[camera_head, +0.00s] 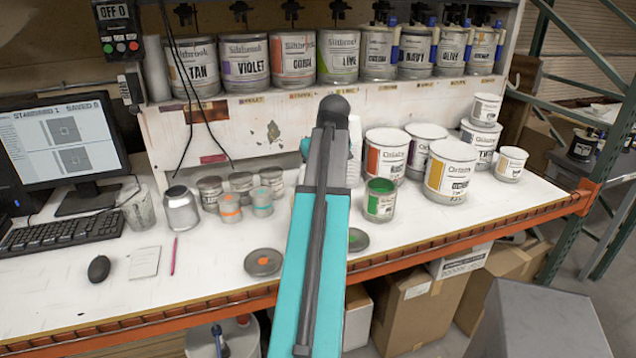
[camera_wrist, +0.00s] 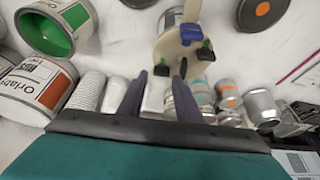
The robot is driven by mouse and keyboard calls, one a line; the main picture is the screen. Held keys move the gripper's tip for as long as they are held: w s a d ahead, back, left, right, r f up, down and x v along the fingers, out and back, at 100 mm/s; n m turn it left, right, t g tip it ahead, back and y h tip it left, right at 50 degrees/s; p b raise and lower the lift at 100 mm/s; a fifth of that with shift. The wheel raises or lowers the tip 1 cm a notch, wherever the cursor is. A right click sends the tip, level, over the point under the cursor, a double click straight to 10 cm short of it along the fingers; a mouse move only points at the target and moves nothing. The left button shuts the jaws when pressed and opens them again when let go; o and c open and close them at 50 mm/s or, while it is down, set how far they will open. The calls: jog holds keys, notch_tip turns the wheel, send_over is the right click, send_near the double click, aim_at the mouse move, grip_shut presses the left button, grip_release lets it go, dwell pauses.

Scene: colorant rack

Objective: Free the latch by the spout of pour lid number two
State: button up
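A beige pour lid (camera_wrist: 168,48) with a blue latch (camera_wrist: 190,33) shows in the wrist view, above the white bench. It seems to sit on a small grey can (camera_wrist: 172,18). Small black and green parts stick out of its side. I see no number on it. My gripper (camera_wrist: 160,72) is open and empty. Its two dark fingers point toward the lid's near edge, and the latch lies beyond and right of the right fingertip. Whether a finger touches the lid is unclear. In the head view my arm hides this lid and the gripper.
A green-filled can (camera_head: 380,200) and larger paint cans (camera_head: 450,172) stand right of my arm. Small tins (camera_head: 242,185) and a silver jar (camera_head: 181,208) stand left. Flat lids (camera_head: 262,262) lie near the front edge. Shelf cans (camera_head: 338,56) line the back.

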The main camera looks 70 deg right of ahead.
jog(key=b+v, duration=0.2)
jog(key=v, duration=0.8)
jog(key=shift+a+r, duration=0.2)
jog(key=shift+r, duration=0.05)
dwell(0.5)
